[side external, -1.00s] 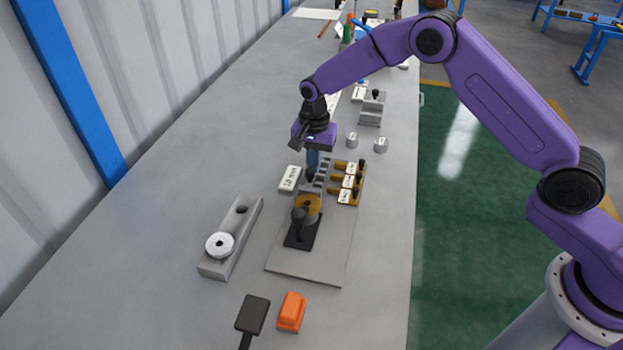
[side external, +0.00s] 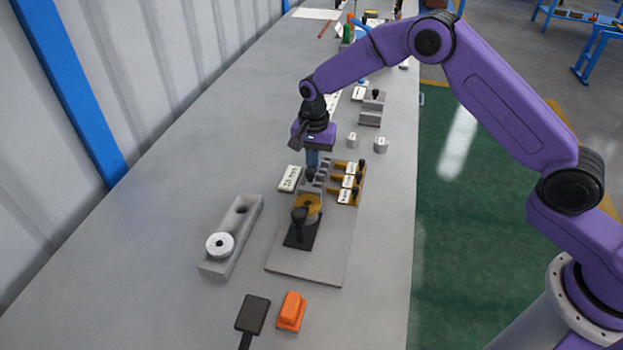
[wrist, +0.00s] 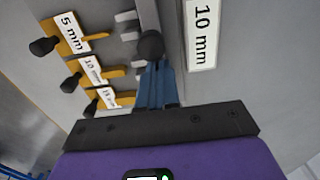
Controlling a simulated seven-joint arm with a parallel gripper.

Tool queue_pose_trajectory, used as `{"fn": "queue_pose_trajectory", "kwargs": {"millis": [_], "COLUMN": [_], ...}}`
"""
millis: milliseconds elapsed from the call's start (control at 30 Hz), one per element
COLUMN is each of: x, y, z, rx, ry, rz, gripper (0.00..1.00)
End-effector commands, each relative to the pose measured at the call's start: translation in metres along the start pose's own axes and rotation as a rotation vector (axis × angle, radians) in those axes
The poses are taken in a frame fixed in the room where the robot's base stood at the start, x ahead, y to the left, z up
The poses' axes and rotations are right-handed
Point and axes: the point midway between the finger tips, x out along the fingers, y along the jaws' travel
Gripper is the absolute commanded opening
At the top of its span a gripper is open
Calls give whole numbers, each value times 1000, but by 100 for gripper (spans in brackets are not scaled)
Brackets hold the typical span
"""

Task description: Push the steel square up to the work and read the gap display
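My gripper (side external: 312,168) points down over the fixture. In the wrist view its blue fingers (wrist: 156,88) are close together at a round black knob (wrist: 150,45) and appear shut on it. The knob stands on a grey metal piece, seemingly the steel square, mostly hidden by the fingers and knob. The white gap display (side external: 289,179) lies left of the gripper in the side view; in the wrist view the display (wrist: 201,32) reads "10 mm". The gold flanged work (side external: 313,203) sits in front, partly covered by a black-handled clamp (side external: 299,222). Any gap to the square is not clear.
Gold tabs with black knobs and white labels (side external: 348,181) stand right of the gripper; one label (wrist: 70,28) reads "5 mm". A grey block with a white ring (side external: 220,245) lies left. An orange block (side external: 291,311) lies in front. The bench at left is clear.

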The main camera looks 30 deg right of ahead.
Motion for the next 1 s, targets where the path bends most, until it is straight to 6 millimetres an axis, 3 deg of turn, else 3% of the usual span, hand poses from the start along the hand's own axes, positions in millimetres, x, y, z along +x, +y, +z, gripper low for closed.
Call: {"fn": "queue_pose_trajectory", "kwargs": {"millis": [67,1000], "x": [3,-64], "y": [3,1], "z": [2,-2], "rx": [0,3], "ry": [-4,2], "rz": [10,1], "gripper": [0,0]}}
